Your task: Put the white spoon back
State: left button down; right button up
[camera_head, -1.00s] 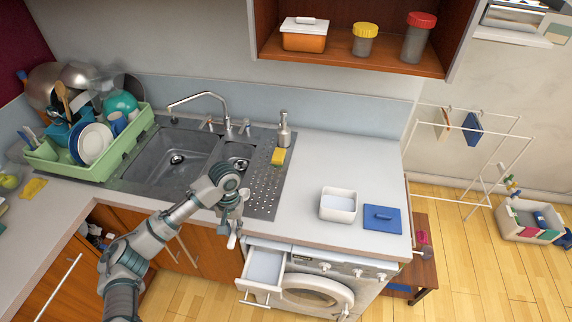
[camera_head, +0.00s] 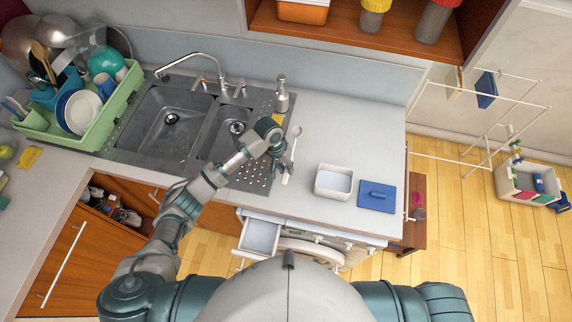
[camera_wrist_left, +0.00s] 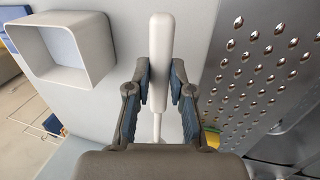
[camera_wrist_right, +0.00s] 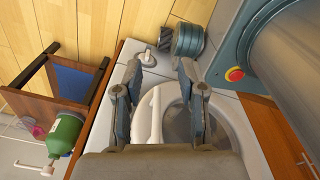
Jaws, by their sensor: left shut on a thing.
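My left gripper (camera_head: 279,158) is shut on the white spoon (camera_head: 292,150), above the counter just right of the sink's drainboard. In the left wrist view the spoon's thick white handle (camera_wrist_left: 161,50) stands between the two fingers (camera_wrist_left: 159,78); its bowl is hidden behind the gripper body. My right gripper (camera_wrist_right: 160,90) shows only in its wrist view, open and empty, with the washing machine behind it. The green dish rack (camera_head: 75,153) at the left holds plates, a teal pot and several utensils.
A white open box (camera_head: 334,183) and its blue lid (camera_head: 376,194) sit on the counter to the right of the spoon. The double sink (camera_head: 165,125) with its faucet lies between gripper and rack. A soap dispenser (camera_head: 282,100) stands behind. A drawer (camera_head: 259,238) is pulled out below.

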pick_arm(q)
jog(key=shift+w+f, duration=0.15)
jog(key=shift+f, duration=0.1)
jog(key=x, duration=0.3)
jog(key=b+x, duration=0.1)
jog(key=shift+a+f, duration=0.35)
jog(key=shift+f, duration=0.1)
jog(key=shift+a+f, duration=0.1)
jog(key=shift+f, duration=0.65)
pick_arm(e)
jog(key=shift+w+f, duration=0.6)
jog(key=shift+f, duration=0.1)
pick_arm(q)
jog(key=c, duration=1.3)
grip_release()
jog(key=shift+c, duration=0.2)
jog(key=o, duration=0.6)
jog(key=shift+c, duration=0.2)
